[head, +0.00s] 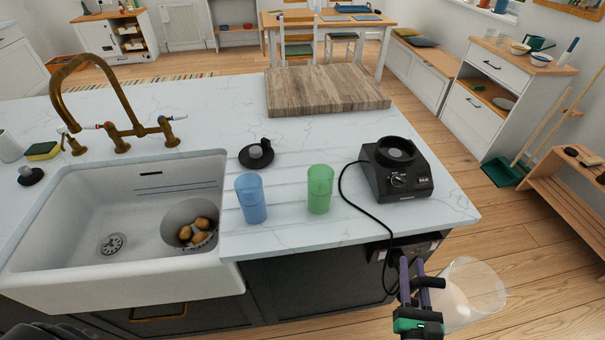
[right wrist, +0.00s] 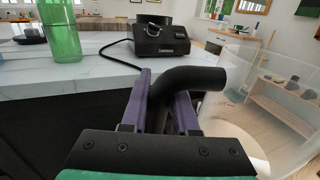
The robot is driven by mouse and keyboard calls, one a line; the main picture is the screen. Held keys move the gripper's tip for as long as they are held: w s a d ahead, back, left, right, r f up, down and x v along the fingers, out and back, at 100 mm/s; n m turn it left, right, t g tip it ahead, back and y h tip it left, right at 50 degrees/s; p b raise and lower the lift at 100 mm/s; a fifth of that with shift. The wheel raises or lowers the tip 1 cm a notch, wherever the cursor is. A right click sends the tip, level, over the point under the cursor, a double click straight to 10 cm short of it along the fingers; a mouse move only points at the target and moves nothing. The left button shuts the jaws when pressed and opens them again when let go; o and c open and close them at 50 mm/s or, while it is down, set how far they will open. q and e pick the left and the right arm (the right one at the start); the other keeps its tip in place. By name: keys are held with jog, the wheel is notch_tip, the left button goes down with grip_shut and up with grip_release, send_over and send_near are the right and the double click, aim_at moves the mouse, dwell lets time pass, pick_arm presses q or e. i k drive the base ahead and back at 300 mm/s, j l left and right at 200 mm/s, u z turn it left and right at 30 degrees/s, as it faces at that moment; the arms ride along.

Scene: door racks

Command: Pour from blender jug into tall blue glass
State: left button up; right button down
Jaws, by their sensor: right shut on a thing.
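The clear blender jug (head: 478,290) is off the counter's front right edge, with pale contents showing low inside. My right gripper (head: 412,272) is shut on its black handle; in the right wrist view the handle (right wrist: 190,82) passes between the purple fingers. The jug's clear wall fills the right side of that view. The tall blue glass (head: 251,199) stands upright on the counter, right of the sink and well left of the jug. A green glass (head: 319,189) stands between them; it also shows in the right wrist view (right wrist: 60,30). My left gripper is not in view.
The black blender base (head: 397,172) stands near the counter's right end, its cable running over the front edge. A black lid-like piece (head: 257,154) lies behind the glasses. A wooden board (head: 325,90) lies farther back. The sink (head: 120,220) holds a bowl of potatoes.

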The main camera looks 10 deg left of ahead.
aim_at(251, 194)
jog(key=k+j+u, duration=0.15)
jog(key=j, duration=0.2)
jog(key=k+j+u, duration=0.1)
jog(key=k+j, duration=0.15)
jog(key=k+j+u, duration=0.15)
jog(key=j, duration=0.35)
jog(key=k+j+u, duration=0.1)
jog(key=j, duration=0.3)
jog(key=k+j+u, duration=0.15)
jog(key=j, duration=0.25)
jog(key=k+j+u, duration=0.1)
jog(key=j, duration=0.3)
